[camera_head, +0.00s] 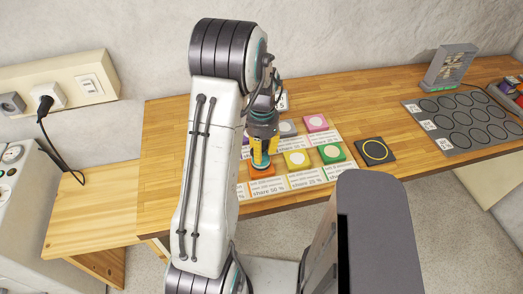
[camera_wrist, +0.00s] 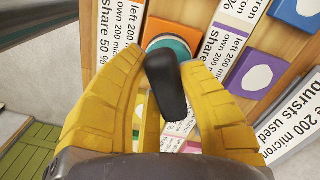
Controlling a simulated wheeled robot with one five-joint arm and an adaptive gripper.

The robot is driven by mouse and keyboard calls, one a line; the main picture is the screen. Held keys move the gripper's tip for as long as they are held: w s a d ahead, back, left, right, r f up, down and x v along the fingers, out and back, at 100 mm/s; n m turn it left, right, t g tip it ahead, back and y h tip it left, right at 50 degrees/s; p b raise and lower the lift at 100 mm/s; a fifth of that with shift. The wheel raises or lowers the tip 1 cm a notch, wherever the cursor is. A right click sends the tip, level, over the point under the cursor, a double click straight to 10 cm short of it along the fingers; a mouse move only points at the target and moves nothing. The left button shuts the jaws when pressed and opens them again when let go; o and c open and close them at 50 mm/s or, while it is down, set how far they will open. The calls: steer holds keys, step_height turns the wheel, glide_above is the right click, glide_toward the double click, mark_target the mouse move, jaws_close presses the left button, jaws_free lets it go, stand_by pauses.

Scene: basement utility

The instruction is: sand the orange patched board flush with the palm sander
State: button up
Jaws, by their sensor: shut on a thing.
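The orange patched board (camera_head: 258,173) lies in the front row on the wooden bench, partly hidden by my arm and the tool. The palm sander (camera_wrist: 166,85) has a black handle and a teal round pad, which shows in the head view (camera_head: 261,161). My gripper (camera_head: 263,150) has yellow fingers and is shut on the sander's handle. The pad is over the orange board; whether it touches is hard to tell. In the wrist view the orange board (camera_wrist: 165,26) shows around the teal pad, which hides its middle.
Yellow (camera_head: 297,159), green (camera_head: 332,153) and pink (camera_head: 316,123) boards with round patches lie nearby beside printed labels. A dark pad with a yellow ring (camera_head: 375,151) lies right. A grey tray of dark discs (camera_head: 465,121) and a grey stand (camera_head: 448,68) are farther right.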

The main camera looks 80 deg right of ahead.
steer(key=shift+f+b, duration=0.4)
steer(key=shift+f, duration=0.1)
stand_by(1.6)
steer(key=shift+r, duration=0.1)
steer(key=shift+r+p, duration=2.5)
steer(key=shift+r, duration=1)
